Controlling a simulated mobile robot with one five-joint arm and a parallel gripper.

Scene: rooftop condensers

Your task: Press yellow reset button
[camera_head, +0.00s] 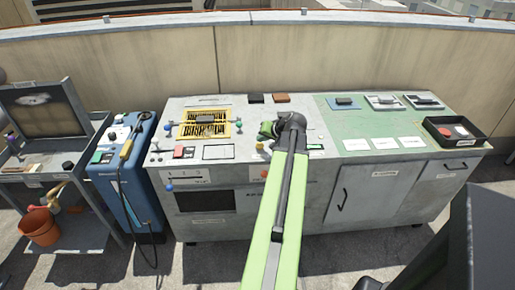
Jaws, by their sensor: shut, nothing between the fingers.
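My green and grey arm reaches up from the bottom of the view over the grey bench (190,150). My gripper (267,129) is at its far end, above the bench top near the middle. It is small and partly hidden by the wrist, and it looks shut and empty. A yellow plate with black markings (187,129) lies on the bench left of my gripper, apart from it.
A red item (178,153) and small knobs sit on the bench. A green work surface (345,127) with white cards and a black tray (480,141) is at right. A blue unit (137,185) with a hose and an orange bucket (40,228) stand left. A wall runs behind.

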